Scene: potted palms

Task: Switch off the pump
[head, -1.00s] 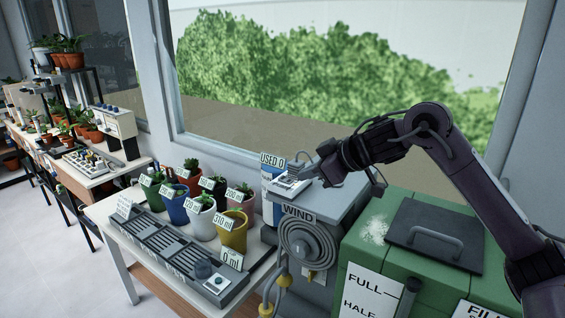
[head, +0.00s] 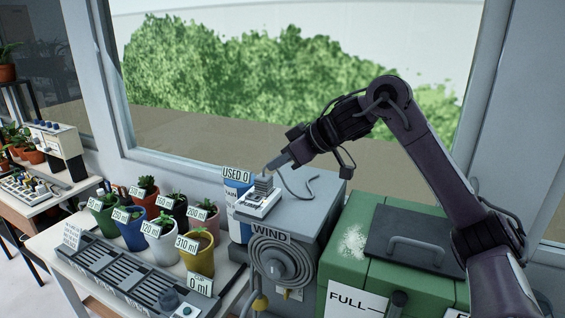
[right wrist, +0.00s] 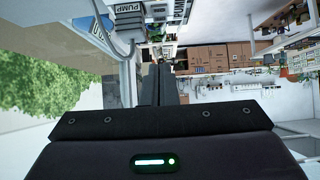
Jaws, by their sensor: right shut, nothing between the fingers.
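A small white box (head: 258,206) with a dark grey ridged block (head: 263,187) on top sits on the grey cabinet. In the right wrist view a label reading PUMP (right wrist: 127,8) shows at the top, beside a pale device whose switch position I cannot make out. My right gripper (head: 270,167) is just above the white box, pointing down to the left. It looks apart from the box, though a small gap is hard to judge. Its fingers (right wrist: 156,84) are together with nothing between them. My left gripper is in neither view.
The grey cabinet (head: 322,205) carries a WIND label and a coiled hose (head: 280,262). A green bin with a dark lid (head: 415,237) stands to the right. Labelled pots, including a yellow one (head: 200,259), and a slotted tray (head: 120,270) stand left. A window is behind.

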